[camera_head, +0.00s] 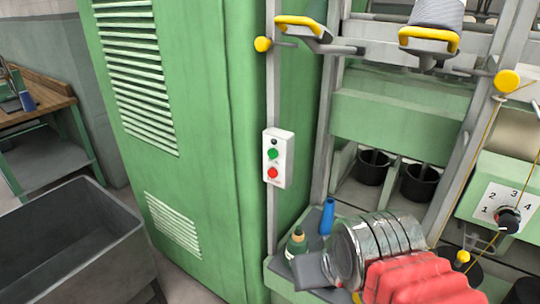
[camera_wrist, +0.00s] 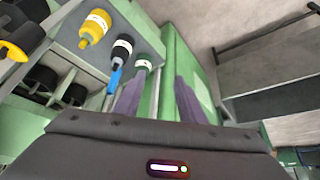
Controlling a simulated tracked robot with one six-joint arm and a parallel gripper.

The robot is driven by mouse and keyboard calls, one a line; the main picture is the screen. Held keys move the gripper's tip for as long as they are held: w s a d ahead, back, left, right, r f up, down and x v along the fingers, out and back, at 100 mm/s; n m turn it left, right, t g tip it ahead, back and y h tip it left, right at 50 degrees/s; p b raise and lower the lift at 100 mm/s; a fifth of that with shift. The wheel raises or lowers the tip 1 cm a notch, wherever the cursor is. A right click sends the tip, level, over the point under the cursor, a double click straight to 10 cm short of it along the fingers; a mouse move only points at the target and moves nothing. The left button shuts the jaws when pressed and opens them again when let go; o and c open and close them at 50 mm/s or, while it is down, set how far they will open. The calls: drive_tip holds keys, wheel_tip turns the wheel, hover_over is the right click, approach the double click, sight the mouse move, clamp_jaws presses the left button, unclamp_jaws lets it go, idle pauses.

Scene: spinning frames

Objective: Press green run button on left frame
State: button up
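A white control box (camera_head: 278,158) is fixed to the grey post of the left frame in the head view. The green button (camera_head: 272,154) is in its middle, with a red button (camera_head: 272,173) below and a small dark one above. My gripper (camera_wrist: 158,88) shows in the wrist view as two purple-grey fingers, apart, with nothing between them.
A tall green cabinet (camera_head: 205,150) stands left of the post. A green bottle (camera_head: 297,243) and a blue one (camera_head: 327,217) stand below the box. A silver ribbed cylinder and a red ridged shape, possibly my arm, fill the lower right. A grey bin (camera_head: 70,240) stands left.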

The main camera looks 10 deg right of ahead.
clamp_jaws()
idle(1.4)
